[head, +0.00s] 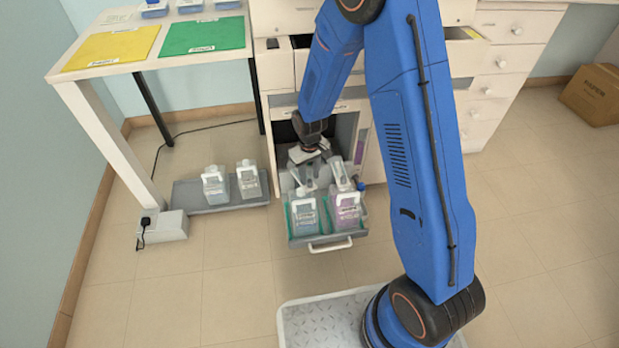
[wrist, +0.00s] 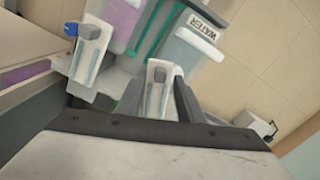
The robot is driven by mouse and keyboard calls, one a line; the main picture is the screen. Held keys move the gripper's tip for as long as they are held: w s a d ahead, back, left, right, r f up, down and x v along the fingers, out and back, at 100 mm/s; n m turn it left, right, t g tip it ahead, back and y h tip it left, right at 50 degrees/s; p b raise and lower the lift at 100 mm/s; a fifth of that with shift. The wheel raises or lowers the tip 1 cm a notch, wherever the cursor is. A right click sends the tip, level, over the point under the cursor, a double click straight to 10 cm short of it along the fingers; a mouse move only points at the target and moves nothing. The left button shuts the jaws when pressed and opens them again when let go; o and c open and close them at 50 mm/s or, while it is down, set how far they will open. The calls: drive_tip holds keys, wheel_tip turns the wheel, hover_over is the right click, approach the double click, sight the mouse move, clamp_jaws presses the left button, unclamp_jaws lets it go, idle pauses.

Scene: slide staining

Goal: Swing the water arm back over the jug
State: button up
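The water jug (head: 304,217) stands in the left of the pulled-out drawer, and its WATER label shows in the wrist view (wrist: 203,26). The water arm (wrist: 157,92), a pale lever with a grey knob, points up from my gripper in the wrist view. In the head view, the pale water arm (head: 305,187) is behind the jug, partly covered by my gripper (head: 310,156). In the wrist view, the dark fingers of my gripper (wrist: 158,103) stand on either side of the lever. Whether they press on it is unclear.
A purple jug (head: 347,209) with its own pale arm (head: 341,175) stands close on the right; that arm shows in the wrist view (wrist: 90,48). Two clear jugs stand on a grey tray (head: 212,207) to the left. The floor before the drawer is clear.

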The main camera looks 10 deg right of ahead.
drive_tip(key=shift+f, duration=0.75)
clamp_jaws()
drive_tip(key=shift+a, duration=0.1)
drive_tip(key=shift+s+a+m, duration=0.25)
drive_tip(key=shift+a+m, duration=0.55)
drive_tip(key=shift+m, duration=0.3)
drive_tip(key=shift+s+a+m, duration=0.1)
drive_tip(key=shift+a+m, duration=0.8)
drive_tip(key=shift+m, duration=0.3)
unclamp_jaws()
